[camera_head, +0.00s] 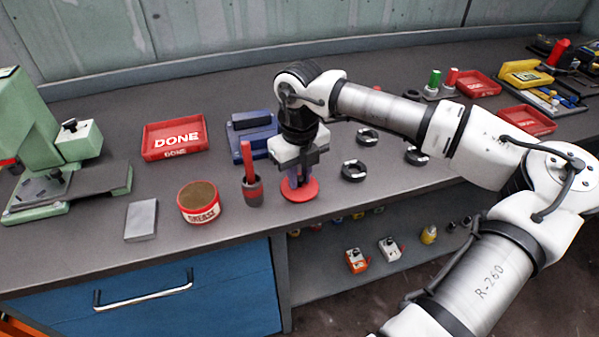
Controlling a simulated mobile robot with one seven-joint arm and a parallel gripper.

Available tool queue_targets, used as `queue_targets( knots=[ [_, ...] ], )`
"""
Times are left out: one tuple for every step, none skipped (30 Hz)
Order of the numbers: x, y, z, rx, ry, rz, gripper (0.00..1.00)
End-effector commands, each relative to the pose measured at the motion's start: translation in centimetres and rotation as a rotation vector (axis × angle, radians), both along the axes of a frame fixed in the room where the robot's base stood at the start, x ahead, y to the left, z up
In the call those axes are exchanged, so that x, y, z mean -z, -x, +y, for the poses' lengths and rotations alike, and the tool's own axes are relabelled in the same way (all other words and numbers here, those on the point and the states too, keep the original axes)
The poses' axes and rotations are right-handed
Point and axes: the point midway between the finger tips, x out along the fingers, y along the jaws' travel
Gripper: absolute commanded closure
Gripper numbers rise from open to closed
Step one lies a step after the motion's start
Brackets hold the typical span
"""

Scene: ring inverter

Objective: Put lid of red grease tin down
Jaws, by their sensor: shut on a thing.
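The red grease tin (200,203) stands open on the bench, left of centre, with its brownish contents showing. Its round red lid (299,190) is to the right of the tin, past the dark cup. My gripper (297,180) points down over the lid and is shut on it at the middle. The lid is flat and level, at or just above the bench top near the front edge; I cannot tell whether it touches the surface. The fingertips are partly hidden.
A dark cup with a red handle (251,189) stands just left of the lid. A blue fixture (252,137) is behind. Black rings, one of them (353,171), lie to the right. A red DONE tray (174,139), grey block (141,220) and green press (50,150) are left.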

Motion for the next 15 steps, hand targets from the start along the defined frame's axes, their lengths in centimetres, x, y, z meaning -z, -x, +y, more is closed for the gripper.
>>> queue_targets(
  knots=[
    [0.08,-0.01,-0.01,0.0,0.0,0.0,1.0],
    [0.18,-0.01,-0.01,0.0,0.0,0.0,1.0],
    [0.33,-0.01,-0.02,0.0,0.0,0.0,1.0],
    [0.42,-0.01,-0.02,0.0,0.0,0.0,1.0],
    [0.49,-0.02,-0.01,0.0,0.0,0.0,1.0],
    [0.29,-0.01,-0.02,0.0,0.0,0.0,0.76],
    [0.27,-0.01,-0.02,0.0,0.0,0.0,0.72],
    [0.28,-0.01,-0.02,0.0,0.0,0.0,0.69],
    [0.27,-0.01,-0.02,0.0,0.0,0.0,0.63],
    [0.27,-0.01,-0.02,0.0,0.0,0.0,0.6],
    [0.27,-0.01,-0.02,0.0,0.0,0.0,0.6],
    [0.27,-0.01,-0.02,0.0,0.0,0.0,0.6],
    [0.27,-0.01,-0.02,0.0,0.0,0.0,0.6],
    [0.27,-0.01,-0.02,0.0,0.0,0.0,0.6],
    [0.26,-0.01,-0.02,0.0,0.0,0.0,0.6]
  ],
)
